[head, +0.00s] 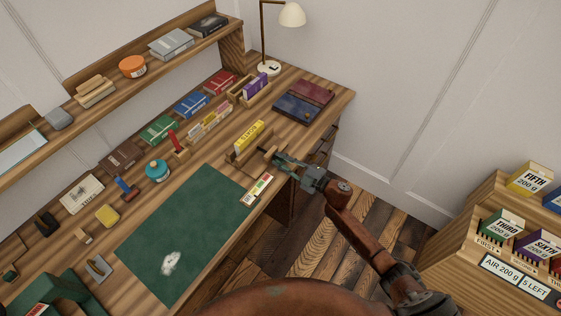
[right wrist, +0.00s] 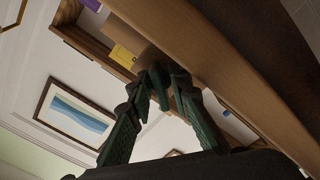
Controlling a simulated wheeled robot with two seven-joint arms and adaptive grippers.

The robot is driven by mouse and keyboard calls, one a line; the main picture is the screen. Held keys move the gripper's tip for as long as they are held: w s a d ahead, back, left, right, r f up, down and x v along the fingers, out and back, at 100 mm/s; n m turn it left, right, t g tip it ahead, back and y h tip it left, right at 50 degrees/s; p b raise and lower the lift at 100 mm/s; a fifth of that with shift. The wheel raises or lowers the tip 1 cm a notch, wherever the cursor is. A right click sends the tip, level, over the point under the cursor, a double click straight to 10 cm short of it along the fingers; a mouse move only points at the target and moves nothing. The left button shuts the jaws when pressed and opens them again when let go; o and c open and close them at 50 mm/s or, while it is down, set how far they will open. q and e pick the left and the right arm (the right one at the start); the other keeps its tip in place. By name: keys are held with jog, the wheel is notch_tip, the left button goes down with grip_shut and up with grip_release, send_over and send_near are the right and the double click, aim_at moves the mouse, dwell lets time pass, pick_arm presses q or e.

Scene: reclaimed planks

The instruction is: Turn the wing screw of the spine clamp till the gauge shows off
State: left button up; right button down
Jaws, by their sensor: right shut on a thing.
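The spine clamp (head: 238,158) is a wooden holder near the desk's right front edge, with a yellow book (head: 249,136) upright in it. My right gripper (head: 279,158) is at the clamp's right side, shut on what seems to be the wing screw, which its fingers largely hide. In the right wrist view the green fingers (right wrist: 160,76) close in front of the clamp's wood, with the yellow book (right wrist: 122,56) just beyond. A small card with green, white and red parts (head: 257,189), perhaps the gauge, lies at the mat's corner; its reading is too small to tell. My left gripper is out of view.
A green mat (head: 190,235) covers the desk's front middle. A teal round tin (head: 157,170) and book racks stand behind it. Dark red and blue books (head: 303,100) lie right of the clamp. A lamp (head: 290,15) stands at the back. Boxed shelves (head: 490,215) are at the far right.

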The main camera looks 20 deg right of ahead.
jog(key=n, duration=0.1)
jog(key=n+b, duration=0.1)
jog(key=n, duration=0.1)
jog(key=shift+f+n, duration=0.25)
jog(key=shift+n, duration=0.15)
jog(key=n+b, duration=0.2)
jog(key=n, duration=0.1)
jog(key=shift+n, duration=0.3)
jog(key=n+b, duration=0.3)
jog(key=n, duration=0.2)
jog(key=shift+s+a, duration=0.1)
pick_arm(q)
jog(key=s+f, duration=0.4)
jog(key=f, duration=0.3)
pick_arm(e)
jog(key=shift+n+b, duration=0.45)
jog(key=shift+n, duration=0.55)
jog(key=shift+n+b, duration=0.55)
jog(key=shift+n, duration=0.45)
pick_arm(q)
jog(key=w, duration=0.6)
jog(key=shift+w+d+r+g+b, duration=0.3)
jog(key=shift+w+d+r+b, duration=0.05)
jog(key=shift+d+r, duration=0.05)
pick_arm(e)
jog(key=shift+r+n, duration=0.1)
jog(key=shift+n, duration=0.6)
jog(key=c, duration=2.1)
grip_release()
jog(key=shift+r, duration=0.15)
